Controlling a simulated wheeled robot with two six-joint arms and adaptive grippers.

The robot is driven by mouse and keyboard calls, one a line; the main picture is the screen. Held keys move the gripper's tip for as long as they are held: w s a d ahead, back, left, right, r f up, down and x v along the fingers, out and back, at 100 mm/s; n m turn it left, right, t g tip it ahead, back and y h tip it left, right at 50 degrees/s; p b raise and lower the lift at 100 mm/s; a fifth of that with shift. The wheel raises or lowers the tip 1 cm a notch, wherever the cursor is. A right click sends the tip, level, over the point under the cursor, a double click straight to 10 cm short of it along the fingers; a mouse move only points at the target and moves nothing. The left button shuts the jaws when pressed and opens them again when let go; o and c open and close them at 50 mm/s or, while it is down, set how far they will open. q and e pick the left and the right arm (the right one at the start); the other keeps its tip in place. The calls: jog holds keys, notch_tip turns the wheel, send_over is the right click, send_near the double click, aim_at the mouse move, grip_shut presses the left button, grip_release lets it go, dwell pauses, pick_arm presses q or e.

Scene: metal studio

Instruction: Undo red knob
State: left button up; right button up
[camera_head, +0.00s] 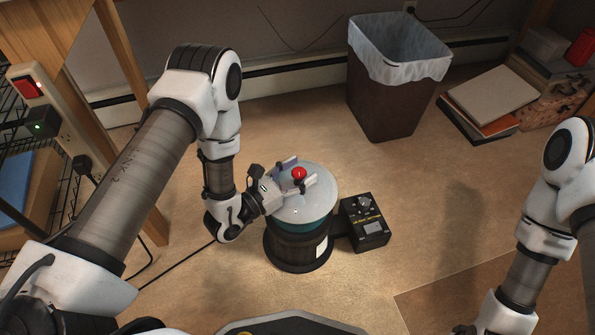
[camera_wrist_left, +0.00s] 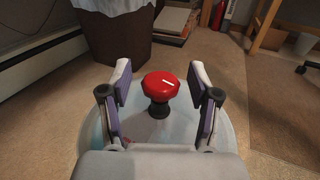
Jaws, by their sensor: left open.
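The red knob (camera_head: 299,173) stands on top of a round drum with a pale, bluish lid (camera_head: 295,208) and a dark body. In the left wrist view the red knob (camera_wrist_left: 160,87) has a white line on its top and a black stem below. My left gripper (camera_head: 300,173) is open, its two fingers on either side of the knob. In the left wrist view the fingers of my left gripper (camera_wrist_left: 160,92) show a gap to the knob on both sides. My right arm shows at the right edge, but its gripper is out of the picture.
A black control box (camera_head: 364,222) stands on the floor right of the drum. A lined waste bin (camera_head: 384,100) stands behind it. Books (camera_head: 492,98) lie at the back right. A power strip (camera_head: 48,108) and wire shelf are at left. Floor to the right is clear.

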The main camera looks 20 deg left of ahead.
pick_arm(q)
jog(key=v, duration=1.2)
jog(key=shift+s, duration=0.1)
